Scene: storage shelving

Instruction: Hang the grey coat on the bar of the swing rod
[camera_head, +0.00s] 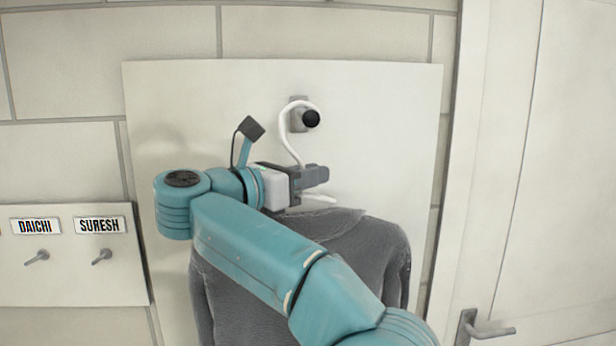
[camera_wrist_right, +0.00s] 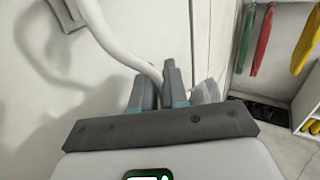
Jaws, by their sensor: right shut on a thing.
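The grey coat (camera_head: 375,250) hangs from a white hanger (camera_head: 291,147), its left part covered by my right arm. My right gripper (camera_head: 318,176) is shut on the hanger's neck, just above the coat's collar. In the right wrist view the white neck (camera_wrist_right: 128,48) runs down between the fingers of the gripper (camera_wrist_right: 158,88). The swing rod (camera_head: 311,118) points out from the wall panel with a round black end. The hanger's hook curves over the rod in the head view; I cannot tell whether it rests on it. My left gripper is out of view.
A white panel (camera_head: 190,110) backs the rod. At left, a lower panel (camera_head: 70,270) bears name labels and small pegs. A door with a handle (camera_head: 487,330) is at right. The right wrist view shows hanging red (camera_wrist_right: 263,40) and yellow (camera_wrist_right: 306,40) items beside a shelf.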

